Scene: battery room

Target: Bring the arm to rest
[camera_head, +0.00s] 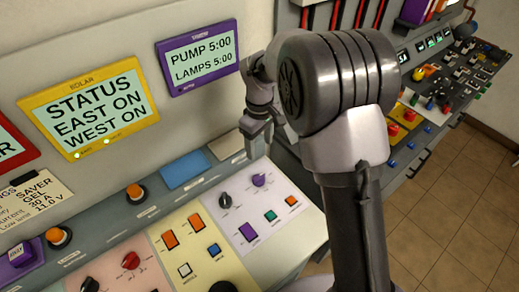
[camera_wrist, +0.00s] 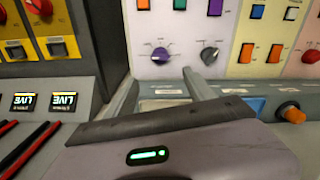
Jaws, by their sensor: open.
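My arm rises from the lower right in the head view and bends over at a large grey joint. My gripper (camera_head: 257,140) hangs on the far left side of that joint, pointing down. Its two fingers are apart and nothing shows between them. It is in front of the back panel, over the rear edge of the sloping console (camera_head: 285,232). In the wrist view the console appears upside down, and a grey finger (camera_wrist: 204,86) reaches towards its purple knob (camera_wrist: 160,55) and black knob (camera_wrist: 209,55). The gripper's far side is partly hidden.
A yellow-framed status display (camera_head: 92,108) and a purple-framed pump and lamps display (camera_head: 198,57) are on the wall panel. Orange buttons (camera_head: 136,192) stand up along the console ledge. Another control desk (camera_head: 425,110) is at the right, with tiled floor (camera_head: 455,200) beside it.

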